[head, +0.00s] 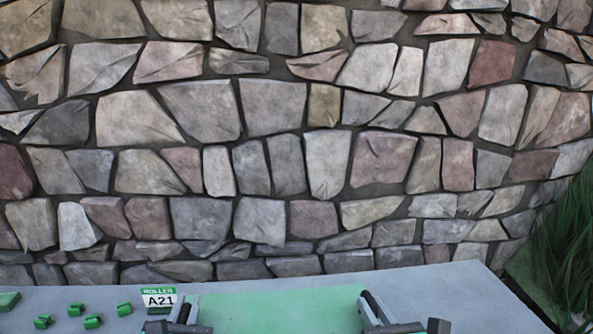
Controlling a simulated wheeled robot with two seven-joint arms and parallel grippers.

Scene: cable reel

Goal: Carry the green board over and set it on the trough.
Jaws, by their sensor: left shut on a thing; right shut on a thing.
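The green board (280,312) shows at the bottom of the head view, over a light grey surface; its near part is cut off by the frame. My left gripper (184,315) is shut on the board at its left edge. My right gripper (385,316) is shut on the board at its right edge. I cannot tell whether the board touches the grey surface or is held above it. No trough can be made out in this view.
The grey tabletop (440,283) ends at a stone wall (300,150). Several small green pieces (92,322) and a sign reading "ROLLER A21" (158,298) are left of my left gripper. Tall grass (565,250) stands beyond the right edge. The tabletop's right part is clear.

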